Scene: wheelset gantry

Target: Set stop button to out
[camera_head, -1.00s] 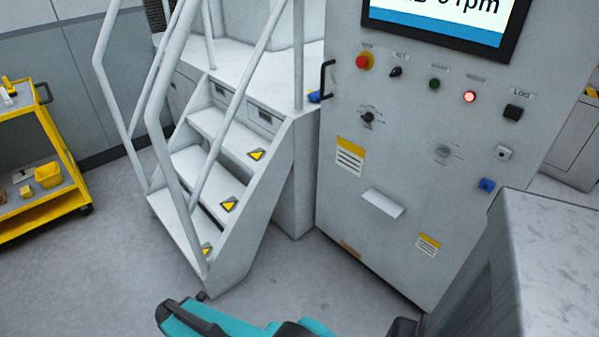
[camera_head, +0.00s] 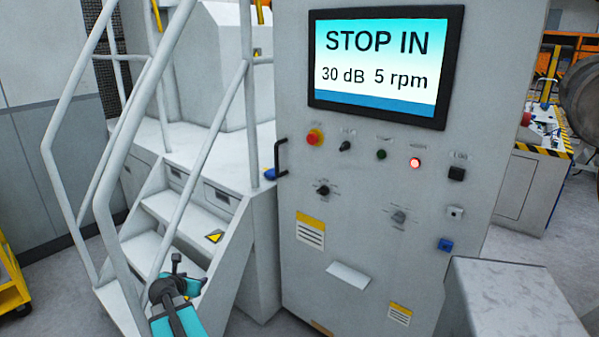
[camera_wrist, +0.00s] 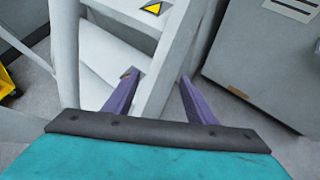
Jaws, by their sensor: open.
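The button is not in the wrist view.
White stairs with pale handrails (camera_head: 165,110) stand left of the cabinet (camera_head: 380,250). A black handle (camera_head: 281,157) juts from the cabinet's left edge. Other knobs and a lit red lamp (camera_head: 414,162) sit right of the button. A grey block (camera_head: 515,295) stands at the lower right.

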